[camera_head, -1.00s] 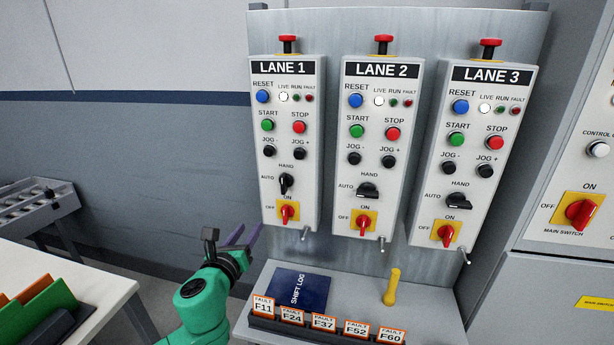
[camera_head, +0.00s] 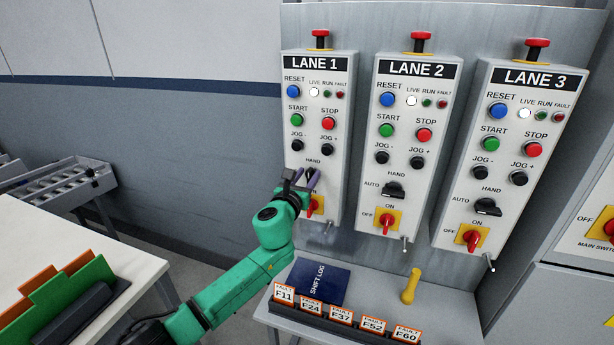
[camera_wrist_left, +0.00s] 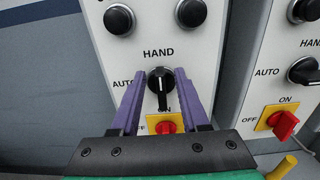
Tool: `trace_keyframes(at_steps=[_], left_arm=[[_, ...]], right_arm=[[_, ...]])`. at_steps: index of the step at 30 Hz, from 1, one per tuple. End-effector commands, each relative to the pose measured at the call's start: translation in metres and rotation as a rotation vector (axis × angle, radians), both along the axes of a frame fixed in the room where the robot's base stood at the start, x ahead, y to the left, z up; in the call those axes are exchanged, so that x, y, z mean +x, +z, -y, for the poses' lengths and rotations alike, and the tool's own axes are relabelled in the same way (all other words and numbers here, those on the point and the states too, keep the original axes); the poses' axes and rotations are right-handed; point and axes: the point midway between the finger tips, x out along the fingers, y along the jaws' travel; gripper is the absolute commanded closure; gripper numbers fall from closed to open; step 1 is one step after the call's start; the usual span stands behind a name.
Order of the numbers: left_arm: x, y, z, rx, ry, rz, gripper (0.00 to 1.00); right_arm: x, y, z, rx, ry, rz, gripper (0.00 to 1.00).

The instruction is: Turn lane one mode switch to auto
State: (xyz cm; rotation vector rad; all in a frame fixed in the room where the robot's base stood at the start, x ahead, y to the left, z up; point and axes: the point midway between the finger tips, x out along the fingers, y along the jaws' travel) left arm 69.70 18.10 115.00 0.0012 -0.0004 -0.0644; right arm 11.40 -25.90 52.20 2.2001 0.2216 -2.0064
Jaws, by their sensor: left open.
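The lane 1 mode switch (camera_wrist_left: 160,84) is a black knob with a white line, under the HAND label and right of the AUTO label in the left wrist view. Its handle stands about upright, with the white line toward HAND. In the head view the knob (camera_head: 311,172) is partly hidden by my gripper. My left gripper (camera_head: 304,181) is open, its purple fingers on either side of the knob; it also shows in the left wrist view (camera_wrist_left: 160,90). I cannot tell whether the fingers touch it. The lane 1 panel (camera_head: 292,172) carries the switch. My right gripper is not in view.
A red rotary switch on a yellow plate (camera_wrist_left: 166,124) sits just below the knob. Black jog buttons (camera_wrist_left: 190,12) sit above. The lane 2 panel (camera_head: 425,167) stands to the right. A shelf below holds a blue shift log (camera_head: 318,281), a yellow handle (camera_head: 411,287) and fault cards.

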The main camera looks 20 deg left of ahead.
Motion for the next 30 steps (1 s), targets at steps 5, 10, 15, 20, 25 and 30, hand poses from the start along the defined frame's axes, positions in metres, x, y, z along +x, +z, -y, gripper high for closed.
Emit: trace_keyframes(at_steps=[5, 10, 15, 20, 25, 30], left_arm=[[0.0002, -0.0002, 0.0000, 0.000, 0.000, 0.000, 0.55], [0.0000, -0.0003, -0.0001, -0.001, 0.000, 0.000, 1.00], [-0.0002, -0.0004, -0.0001, -0.002, 0.000, -0.001, 1.00], [-0.0002, -0.0006, -0.0005, -0.019, 0.000, -0.002, 1.00], [-0.0002, -0.0009, -0.0017, -0.074, 0.000, -0.006, 1.00], [-0.0002, -0.0018, -0.0036, -0.179, 0.000, -0.014, 1.00]], right_arm=[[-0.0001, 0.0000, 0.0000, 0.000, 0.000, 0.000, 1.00], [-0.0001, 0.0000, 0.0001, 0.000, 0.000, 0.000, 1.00], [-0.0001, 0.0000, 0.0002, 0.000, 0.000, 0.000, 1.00], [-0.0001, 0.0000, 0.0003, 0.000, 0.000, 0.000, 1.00], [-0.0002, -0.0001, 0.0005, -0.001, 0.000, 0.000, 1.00], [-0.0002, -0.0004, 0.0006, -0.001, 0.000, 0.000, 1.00]])
